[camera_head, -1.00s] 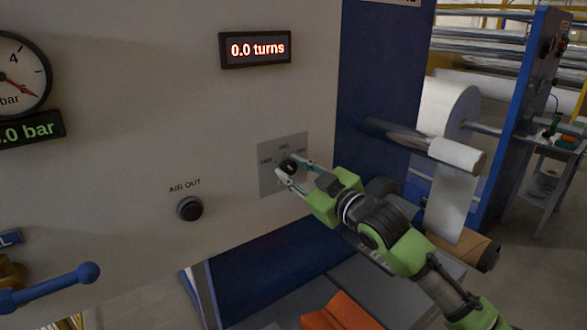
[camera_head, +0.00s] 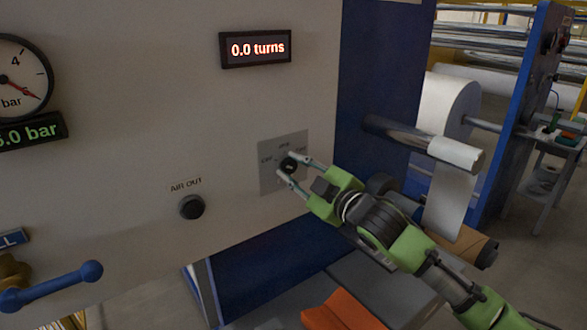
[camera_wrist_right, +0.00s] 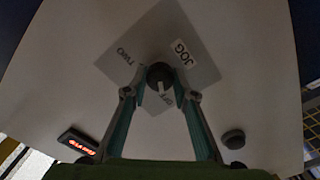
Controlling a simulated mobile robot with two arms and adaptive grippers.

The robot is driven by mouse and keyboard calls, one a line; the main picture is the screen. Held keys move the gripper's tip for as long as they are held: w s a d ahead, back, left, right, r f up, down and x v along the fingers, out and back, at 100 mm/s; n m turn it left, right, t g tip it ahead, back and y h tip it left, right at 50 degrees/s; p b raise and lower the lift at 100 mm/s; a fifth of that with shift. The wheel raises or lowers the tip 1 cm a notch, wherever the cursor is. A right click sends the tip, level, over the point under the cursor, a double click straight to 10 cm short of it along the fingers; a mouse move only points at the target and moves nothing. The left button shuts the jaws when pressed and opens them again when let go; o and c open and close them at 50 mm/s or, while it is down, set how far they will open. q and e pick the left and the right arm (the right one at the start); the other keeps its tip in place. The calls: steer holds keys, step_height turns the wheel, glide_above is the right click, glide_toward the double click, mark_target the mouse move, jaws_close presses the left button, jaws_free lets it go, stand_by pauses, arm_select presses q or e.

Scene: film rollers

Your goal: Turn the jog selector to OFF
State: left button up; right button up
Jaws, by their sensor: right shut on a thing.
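The jog selector is a round black knob (camera_head: 289,166) on a grey square plate (camera_head: 270,181) on the machine's pale front panel. My right gripper (camera_head: 286,171) is shut on the knob, one fingertip on each side. In the right wrist view the knob (camera_wrist_right: 159,74) sits between the two fingertips (camera_wrist_right: 160,87) and partly shows a white pointer mark. That mark points toward the lower label in that view, which is partly hidden and hard to read. The other labels there look like JOG and FWD. My left gripper is out of view.
A black AIR OUT button (camera_head: 191,207) is left of and below the plate. A red display (camera_head: 255,49) reads 0.0 turns above. A blue lever (camera_head: 52,286) and a pressure gauge (camera_head: 18,77) are at the left. Metal and white rollers (camera_head: 450,100) stand at the right.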

steer(key=o, duration=1.1)
steer(key=v, duration=1.2)
